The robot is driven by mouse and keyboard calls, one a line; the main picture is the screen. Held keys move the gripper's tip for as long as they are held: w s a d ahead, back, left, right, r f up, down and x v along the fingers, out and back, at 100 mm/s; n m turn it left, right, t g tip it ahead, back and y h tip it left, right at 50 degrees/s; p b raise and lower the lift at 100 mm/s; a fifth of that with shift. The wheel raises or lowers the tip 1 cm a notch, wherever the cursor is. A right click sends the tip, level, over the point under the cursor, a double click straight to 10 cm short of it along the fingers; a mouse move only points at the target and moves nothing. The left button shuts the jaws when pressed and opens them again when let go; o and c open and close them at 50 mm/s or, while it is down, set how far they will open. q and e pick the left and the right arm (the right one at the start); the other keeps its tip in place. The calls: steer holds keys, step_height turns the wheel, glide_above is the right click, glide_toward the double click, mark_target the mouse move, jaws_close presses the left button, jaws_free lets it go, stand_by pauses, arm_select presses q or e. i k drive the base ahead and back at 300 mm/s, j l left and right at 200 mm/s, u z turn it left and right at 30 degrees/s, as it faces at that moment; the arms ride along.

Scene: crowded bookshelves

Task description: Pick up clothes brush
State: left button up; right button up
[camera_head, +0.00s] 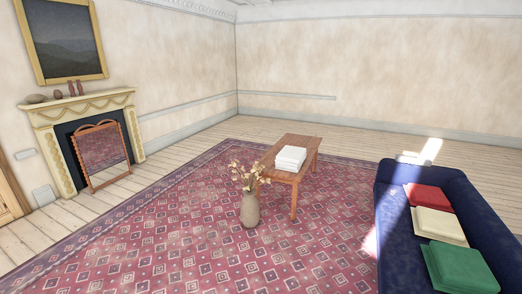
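I see no clothes brush in the head view. It may be hidden or too small to make out. Neither of my grippers shows. A wooden coffee table (303,160) stands on the rug and bears a stack of white books or folded cloths (290,158). A blue sofa (395,215) at the right carries a red item (428,196), a cream item (438,226) and a green item (460,268), flat like cushions or folded cloths.
A vase (250,210) with dried flowers stands before the table. A patterned red rug (190,235) covers the middle floor. A fireplace (46,150) with a framed mirror or screen (101,155) is at left. Bare wooden floor (345,132) is clear behind the table.

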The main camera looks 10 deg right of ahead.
mark_target(409, 154)
steer(key=i+j+z, duration=0.15)
steer(key=i, duration=0.3)
steer(key=i+j+z, duration=0.2)
steer(key=i, duration=0.25)
steer(key=i+j+z, duration=0.15)
steer(key=i, duration=0.3)
steer(key=i+l+z, duration=0.15)
steer(key=i+z, duration=0.15)
steer(key=i, duration=0.3)
steer(key=i+z, duration=0.3)
steer(key=i, duration=0.25)
steer(key=i+z, duration=0.3)
steer(key=i, duration=0.3)
steer(key=i+j+z, duration=0.3)
steer(key=i, duration=0.3)
steer(key=i+z, duration=0.35)
steer(key=i, duration=0.3)
